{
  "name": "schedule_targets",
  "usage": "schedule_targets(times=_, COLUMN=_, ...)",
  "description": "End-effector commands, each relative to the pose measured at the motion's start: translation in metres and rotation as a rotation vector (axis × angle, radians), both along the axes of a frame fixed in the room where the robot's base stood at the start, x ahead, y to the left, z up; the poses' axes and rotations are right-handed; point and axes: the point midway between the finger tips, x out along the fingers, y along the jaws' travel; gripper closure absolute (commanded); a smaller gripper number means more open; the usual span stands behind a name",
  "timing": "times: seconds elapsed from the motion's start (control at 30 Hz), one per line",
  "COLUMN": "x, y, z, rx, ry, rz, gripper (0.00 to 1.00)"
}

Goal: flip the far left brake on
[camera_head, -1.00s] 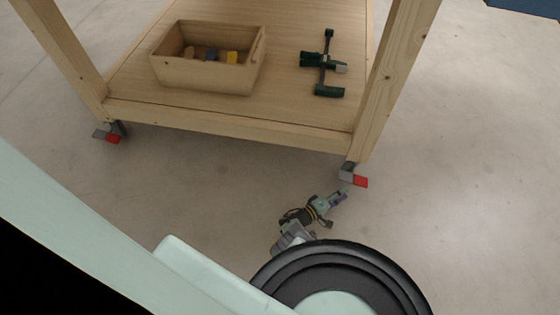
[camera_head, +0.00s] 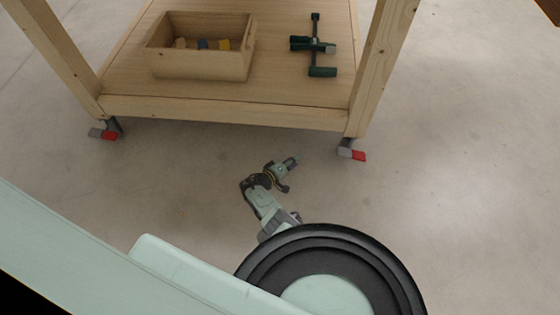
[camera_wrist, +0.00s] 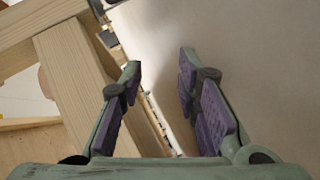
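Two casters with grey-and-red brake pedals show under the wooden workbench in the head view: one at the left leg (camera_head: 109,135) and one at the right leg (camera_head: 359,156). Which way their pedals are set is too small to tell. No other caster shows clearly, so I cannot tell which one is the far left brake. My gripper (camera_head: 292,162) is low over the floor, left of the right caster and apart from it. In the wrist view my gripper (camera_wrist: 160,62) is open, with purple-padded fingers apart and nothing held between them.
The workbench's lower shelf (camera_head: 280,92) carries a wooden box (camera_head: 198,66) with small blocks and a dark green clamp (camera_head: 316,47). Its front rail (camera_head: 225,111) and legs stand close beyond my gripper.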

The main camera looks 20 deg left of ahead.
Motion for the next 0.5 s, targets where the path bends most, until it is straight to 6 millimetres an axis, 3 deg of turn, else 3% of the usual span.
schedule_targets(times=0.2, x=0.002, y=0.023, z=0.007, rx=0.048, ry=0.017, rz=0.02, gripper=0.7)
schedule_targets(times=0.5, x=0.003, y=0.03, z=0.009, rx=0.062, ry=0.022, rz=0.025, gripper=0.7)
